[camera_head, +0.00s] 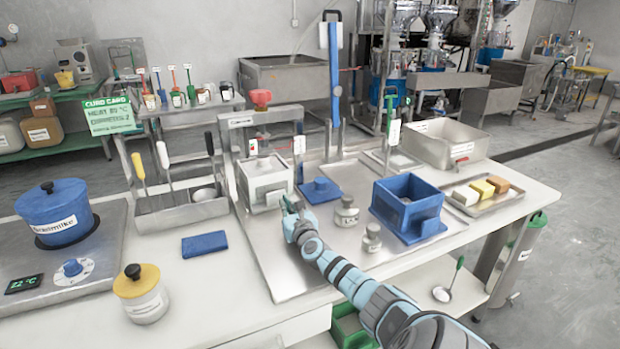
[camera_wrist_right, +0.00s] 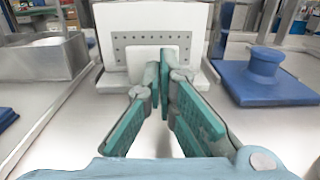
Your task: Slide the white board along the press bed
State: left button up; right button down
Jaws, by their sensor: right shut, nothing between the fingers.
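The steel press bed (camera_head: 262,245) lies on the counter, with the press frame (camera_head: 241,122) and its red knob at the back. A white block-like piece (camera_head: 268,186) with a perforated grey front stands under the press. In the right wrist view a small white board (camera_wrist_right: 138,56) shows against that perforated front (camera_wrist_right: 121,42). My right gripper (camera_head: 289,205) is just in front of it, its fingers together and empty. The fingertips (camera_wrist_right: 163,62) overlap the board in view; I cannot tell whether they touch it. My left gripper is out of view.
A blue lidded piece (camera_head: 320,190) sits right of the press, with metal weights (camera_head: 346,213) and a blue square mould (camera_head: 407,205) further right. A steel utensil bin (camera_head: 181,213) stands left.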

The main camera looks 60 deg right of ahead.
jog(key=p+v, duration=0.5)
jog(key=v, duration=0.5)
jog(key=shift+s+a, duration=0.15)
jog(key=shift+s, duration=0.05)
